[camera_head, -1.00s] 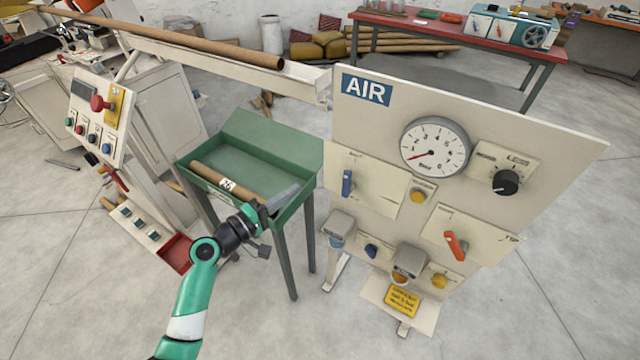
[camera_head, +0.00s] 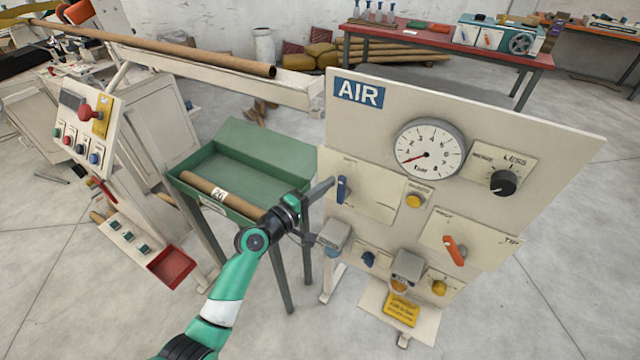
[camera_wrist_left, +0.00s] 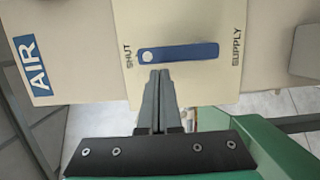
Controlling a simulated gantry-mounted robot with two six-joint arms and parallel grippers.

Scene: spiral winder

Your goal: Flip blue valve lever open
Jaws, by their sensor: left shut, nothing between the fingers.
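The blue valve lever (camera_head: 342,189) is on a cream plate on the AIR panel (camera_head: 480,120). It hangs roughly vertical in the head view. In the left wrist view the lever (camera_wrist_left: 180,53) lies across the plate, its round pivot near the word SHUT and its other end toward SUPPLY. My left gripper (camera_head: 328,184) is shut and empty, its tips just left of the lever. In the wrist view its fingertips (camera_wrist_left: 160,75) point at the lever's side near the pivot end; I cannot tell whether they touch.
A pressure gauge (camera_head: 430,148), a black knob (camera_head: 503,182) and an orange lever (camera_head: 453,250) are on the same panel. A green trough (camera_head: 240,160) with a cardboard tube (camera_head: 205,187) stands to the left, close to my left forearm. A grey fitting (camera_head: 335,233) sits below the gripper.

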